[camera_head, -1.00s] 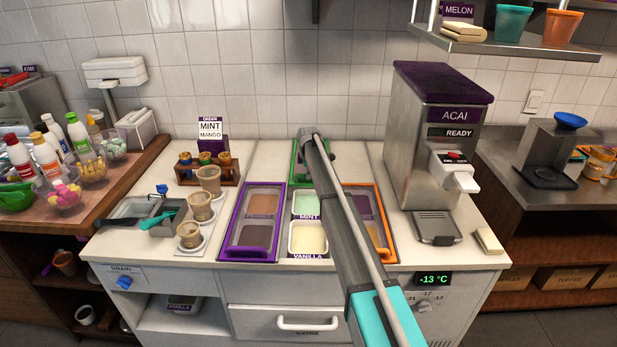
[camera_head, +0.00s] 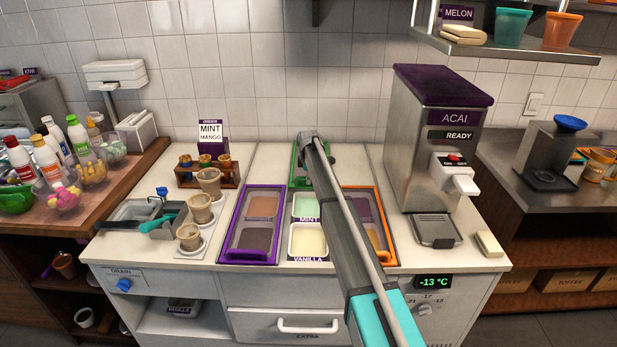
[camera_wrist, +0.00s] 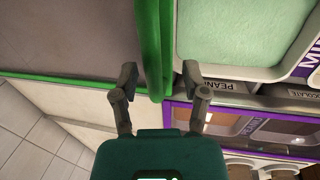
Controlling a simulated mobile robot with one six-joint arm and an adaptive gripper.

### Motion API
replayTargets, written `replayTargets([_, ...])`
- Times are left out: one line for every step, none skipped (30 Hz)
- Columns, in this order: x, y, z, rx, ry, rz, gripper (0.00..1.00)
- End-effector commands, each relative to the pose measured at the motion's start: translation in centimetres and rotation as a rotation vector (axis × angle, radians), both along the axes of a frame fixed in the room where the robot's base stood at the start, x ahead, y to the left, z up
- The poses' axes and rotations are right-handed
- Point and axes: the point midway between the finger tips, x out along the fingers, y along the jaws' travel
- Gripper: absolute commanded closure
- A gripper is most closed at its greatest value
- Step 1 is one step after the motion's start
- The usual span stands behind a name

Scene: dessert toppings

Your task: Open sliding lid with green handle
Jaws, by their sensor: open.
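The sliding lid with the green handle (camera_head: 296,172) is at the back of the middle freezer bay, partly hidden by my arm. In front of it the mint tub (camera_head: 306,206) and the vanilla tub (camera_head: 308,241) lie uncovered. In the wrist view the lid's grey panel (camera_wrist: 70,30) is left of its green edge and handle bar (camera_wrist: 153,40), with the pale green mint (camera_wrist: 230,30) on the right. My gripper (camera_wrist: 158,84) is open, its fingers on either side of the green bar's line. Contact cannot be told. In the head view my fingertips are hidden.
A purple-framed lid (camera_head: 251,225) closes the left bay and an orange-framed lid (camera_head: 380,235) the right one. The acai machine (camera_head: 440,130) stands to the right. Cups (camera_head: 199,207) and a wooden rack (camera_head: 207,172) stand to the left. The tiled wall (camera_head: 270,75) is close behind.

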Motion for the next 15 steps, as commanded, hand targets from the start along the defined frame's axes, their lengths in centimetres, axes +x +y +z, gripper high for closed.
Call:
replayTargets([-0.5,0.0,0.0,0.0,0.0,0.0,0.42])
replayTargets([-0.8,0.0,0.0,0.0,0.0,0.0,0.42])
replayTargets([-1.1,0.0,0.0,0.0,0.0,0.0,0.42])
replayTargets([-1.4,0.0,0.0,0.0,0.0,0.0,0.42])
replayTargets([-1.8,0.0,0.0,0.0,0.0,0.0,0.42])
replayTargets([-2.2,0.0,0.0,0.0,0.0,0.001,0.42])
replayTargets([-2.6,0.0,0.0,0.0,0.0,0.001,0.42])
replayTargets([-3.0,0.0,0.0,0.0,0.0,0.001,0.42])
replayTargets([-3.6,0.0,0.0,0.0,0.0,0.001,0.42])
replayTargets([-4.0,0.0,0.0,0.0,0.001,0.001,0.42])
replayTargets([-4.4,0.0,0.0,0.0,0.001,0.001,0.42])
replayTargets([-5.0,0.0,0.0,0.0,0.001,0.001,0.42])
replayTargets([-5.4,0.0,0.0,0.0,0.001,0.001,0.42])
replayTargets([-5.8,0.0,0.0,0.0,0.001,0.001,0.42])
replayTargets([-6.4,0.0,0.0,0.0,0.001,0.001,0.42])
